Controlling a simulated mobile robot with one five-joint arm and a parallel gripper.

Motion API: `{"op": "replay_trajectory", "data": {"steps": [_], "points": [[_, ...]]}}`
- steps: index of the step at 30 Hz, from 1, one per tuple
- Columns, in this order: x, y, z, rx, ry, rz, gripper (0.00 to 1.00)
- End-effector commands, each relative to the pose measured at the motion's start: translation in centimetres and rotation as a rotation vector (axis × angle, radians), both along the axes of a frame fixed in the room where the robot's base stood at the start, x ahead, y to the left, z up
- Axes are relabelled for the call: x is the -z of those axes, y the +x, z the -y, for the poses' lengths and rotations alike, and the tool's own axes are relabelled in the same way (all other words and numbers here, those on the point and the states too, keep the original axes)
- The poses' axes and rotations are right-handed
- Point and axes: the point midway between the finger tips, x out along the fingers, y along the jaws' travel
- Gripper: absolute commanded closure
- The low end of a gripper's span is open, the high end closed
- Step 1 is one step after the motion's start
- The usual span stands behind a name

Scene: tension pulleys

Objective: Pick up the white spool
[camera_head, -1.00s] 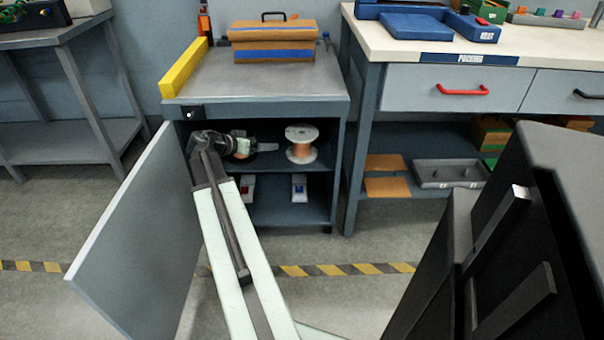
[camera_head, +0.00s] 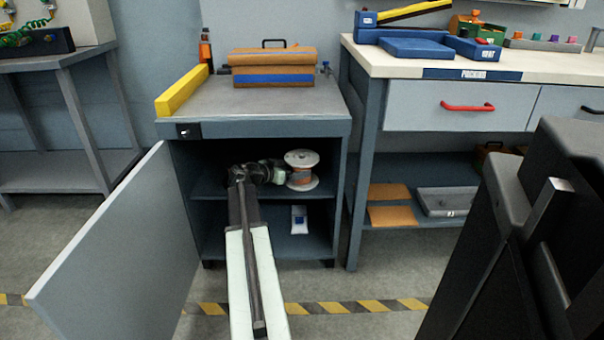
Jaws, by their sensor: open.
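The white spool (camera_head: 302,158) stands upright on the upper shelf of the open grey cabinet, with white flanges and copper-coloured wire between them. My arm reaches into the cabinet from the front. My gripper (camera_head: 282,173) is open at the left side of the spool, its end overlapping the spool's left edge in the picture. I cannot tell whether the fingers touch the spool or stand around it. The fingertips are small and partly hidden.
The cabinet door (camera_head: 120,250) is swung open on the left. The upper shelf (camera_head: 322,187) has a little room right of the spool. A white-and-blue item (camera_head: 299,220) sits on the lower shelf. A brown case (camera_head: 273,68) and yellow bar (camera_head: 182,90) are on top.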

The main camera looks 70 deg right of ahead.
Motion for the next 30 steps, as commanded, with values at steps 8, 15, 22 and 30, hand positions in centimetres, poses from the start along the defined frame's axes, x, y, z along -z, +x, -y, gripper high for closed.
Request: {"op": "replay_trajectory", "data": {"steps": [8, 15, 22, 30], "points": [[1.1, -1.1, 2.9, -0.001, 0.001, 0.000, 0.12], [1.1, -1.1, 2.8, -0.001, 0.001, 0.000, 0.45], [1.1, -1.1, 2.8, 0.000, 0.001, 0.000, 1.00], [0.9, -1.1, 2.8, -0.002, 0.000, -0.002, 1.00]]}}
